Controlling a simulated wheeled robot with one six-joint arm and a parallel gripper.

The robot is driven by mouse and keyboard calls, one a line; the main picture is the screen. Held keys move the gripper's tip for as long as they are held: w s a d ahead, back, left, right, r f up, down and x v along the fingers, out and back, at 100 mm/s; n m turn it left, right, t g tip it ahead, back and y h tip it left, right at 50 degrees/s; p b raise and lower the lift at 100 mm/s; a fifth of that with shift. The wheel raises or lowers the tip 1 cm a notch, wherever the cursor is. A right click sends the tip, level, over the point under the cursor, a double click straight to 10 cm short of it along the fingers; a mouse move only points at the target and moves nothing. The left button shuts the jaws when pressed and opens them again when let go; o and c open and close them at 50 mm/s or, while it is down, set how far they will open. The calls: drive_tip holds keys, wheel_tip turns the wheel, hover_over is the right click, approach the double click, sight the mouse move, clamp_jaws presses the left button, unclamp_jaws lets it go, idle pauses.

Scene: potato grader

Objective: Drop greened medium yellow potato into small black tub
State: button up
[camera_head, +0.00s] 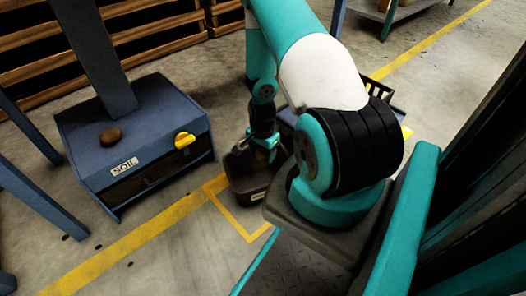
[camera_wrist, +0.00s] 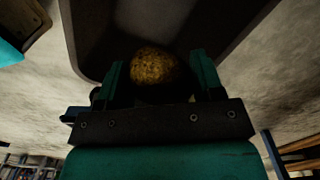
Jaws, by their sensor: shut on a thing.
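My gripper (camera_head: 265,150) points down over the small black tub (camera_head: 242,190), which stands on the floor at a yellow-marked corner. In the wrist view, the two teal fingers of my gripper (camera_wrist: 158,78) are shut on a speckled yellow potato (camera_wrist: 153,66). The dark tub (camera_wrist: 85,45) fills the view behind the potato, so the potato is over or within its opening; the exact height I cannot tell. The potato's lower part is hidden by the gripper, and green patches cannot be made out in the dim light.
A blue box labelled SOIL (camera_head: 78,150) stands left of the tub. A brown potato (camera_head: 110,136) lies on its top, and a yellow lump (camera_head: 184,140) sits at its front right edge. A black slatted crate (camera_head: 378,89) is partly hidden behind my arm. Wooden pallets (camera_head: 150,45) are at the back.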

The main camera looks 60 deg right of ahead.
sight(262, 158)
wheel_tip(262, 158, down, 3)
drive_tip(key=shift+f+b, duration=0.2)
drive_tip(key=shift+b, duration=1.05)
drive_tip(key=shift+r, duration=0.1)
drive_tip(key=o, duration=1)
drive_tip(key=shift+o, duration=0.2)
wheel_tip(262, 158, up, 17)
drive_tip(key=p, duration=1)
drive_tip(key=shift+r, duration=0.2)
